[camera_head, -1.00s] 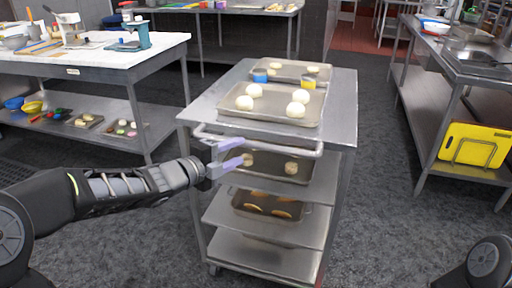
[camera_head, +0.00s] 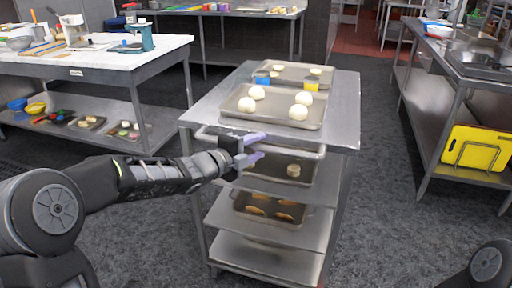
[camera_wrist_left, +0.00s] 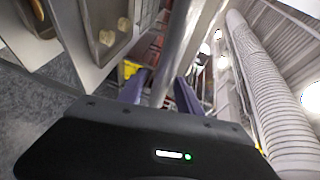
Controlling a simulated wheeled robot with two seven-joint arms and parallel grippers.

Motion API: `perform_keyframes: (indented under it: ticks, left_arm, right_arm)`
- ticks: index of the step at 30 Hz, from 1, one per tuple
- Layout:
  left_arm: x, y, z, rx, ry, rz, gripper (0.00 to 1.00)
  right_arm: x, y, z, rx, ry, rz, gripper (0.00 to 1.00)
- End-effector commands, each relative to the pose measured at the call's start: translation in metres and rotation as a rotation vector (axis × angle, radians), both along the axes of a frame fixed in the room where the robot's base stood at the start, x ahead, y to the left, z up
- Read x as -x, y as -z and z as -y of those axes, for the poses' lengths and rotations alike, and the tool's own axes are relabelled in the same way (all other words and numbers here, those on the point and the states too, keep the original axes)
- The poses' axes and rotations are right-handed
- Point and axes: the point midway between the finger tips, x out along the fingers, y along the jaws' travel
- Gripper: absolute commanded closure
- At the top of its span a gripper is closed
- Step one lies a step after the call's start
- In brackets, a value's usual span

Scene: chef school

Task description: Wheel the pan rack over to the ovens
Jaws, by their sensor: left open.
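The pan rack (camera_head: 342,100) is a steel cart with shelves, standing in the middle of the head view. A horizontal handle bar (camera_head: 305,153) runs along its near side. My left gripper (camera_head: 255,149) is at this bar with its purple fingers apart. In the left wrist view, the bar (camera_wrist_left: 180,45) passes between the open fingers (camera_wrist_left: 160,92); I cannot tell whether they touch it. My right gripper is not in view; only part of my right arm shows at the lower right. No ovens can be made out.
The rack carries a baking tray (camera_head: 232,112) with dough balls, and more trays on the shelves below. A white-topped table (camera_head: 110,58) stands at left. A steel counter (camera_head: 440,60) with a yellow board (camera_head: 470,150) stands at right. Dark floor (camera_head: 390,150) is free between rack and counter.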

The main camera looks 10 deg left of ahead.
Motion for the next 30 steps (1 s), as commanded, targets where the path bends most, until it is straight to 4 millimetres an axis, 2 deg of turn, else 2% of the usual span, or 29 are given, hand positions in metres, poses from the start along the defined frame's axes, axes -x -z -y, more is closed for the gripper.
perform_keyframes:
  ticks: [3,18,30]
  left_arm:
    - [0.0002,-0.0002,-0.0001,0.0,0.0,0.0,0.59]
    - [0.0005,-0.0001,-0.0004,0.0,0.0,0.0,1.0]
    - [0.0005,0.0002,-0.0004,0.0,0.0,0.0,1.0]
  right_arm:
    - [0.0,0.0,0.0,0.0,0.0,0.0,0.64]
    - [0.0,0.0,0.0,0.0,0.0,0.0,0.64]
    - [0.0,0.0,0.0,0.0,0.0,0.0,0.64]
